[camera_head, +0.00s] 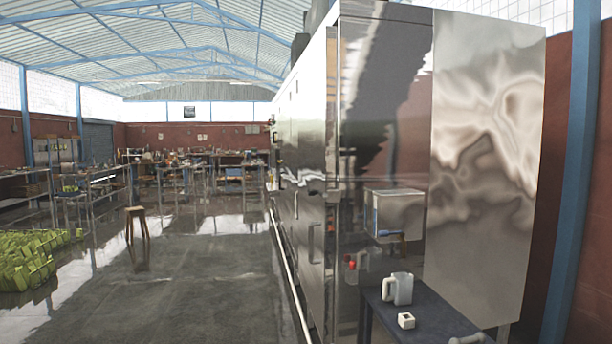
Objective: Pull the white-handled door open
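A tall, shiny steel machine (385,130) stands at the right of the head view. Its long left side runs away from me and carries several door panels. A pale upright handle (311,243) sits on a lower panel of that side, and another slim handle (296,204) shows farther along. I cannot tell for sure which of these is the white-handled door. The panels I see look closed, though the steep angle and reflections make this hard to judge. Neither of my grippers is in view.
A dark table (385,318) stands before the machine, with a white jug (399,288) and a small white block (406,320). A box (397,212) juts from the machine. The middle floor is clear.

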